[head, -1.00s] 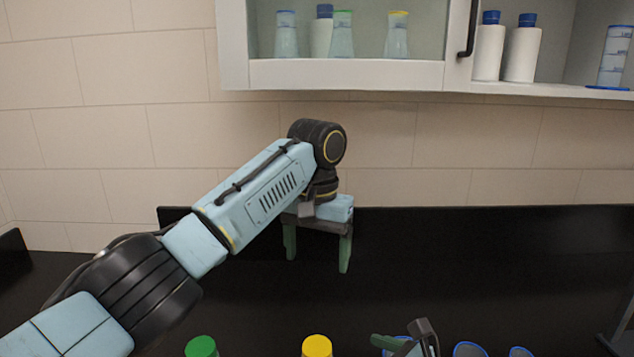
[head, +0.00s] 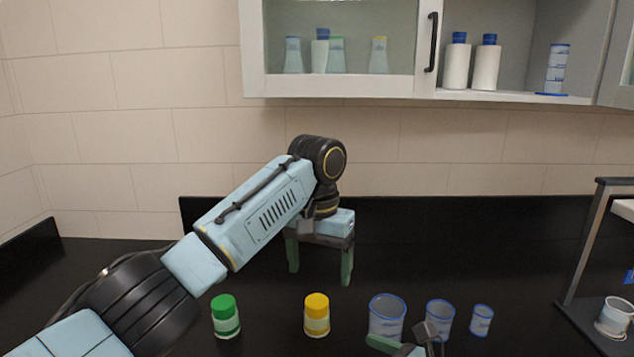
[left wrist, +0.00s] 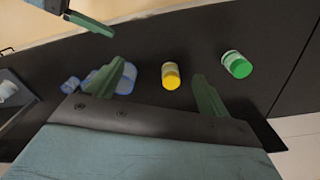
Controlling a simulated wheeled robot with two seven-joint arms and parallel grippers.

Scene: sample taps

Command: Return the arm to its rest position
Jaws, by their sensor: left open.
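My left arm comes in from the left in the head view. Its left gripper (head: 319,268) points down with its two green fingers spread apart and nothing between them. It hangs over the black counter, behind the yellow-capped jar (head: 317,315). In the left wrist view the left gripper (left wrist: 160,92) also shows its fingers wide apart, with the yellow-capped jar (left wrist: 171,76) seen beyond the gap. Part of my right gripper (head: 408,345) shows at the bottom edge of the head view, in front of the blue-rimmed beakers; its finger opening is not clear.
A green-capped jar (head: 225,317) and several blue-rimmed beakers (head: 387,317) stand along the front of the counter (head: 450,255). A dark stand (head: 590,250) with a small cup (head: 614,314) is at the right. A wall cabinet (head: 340,87) holding bottles hangs above.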

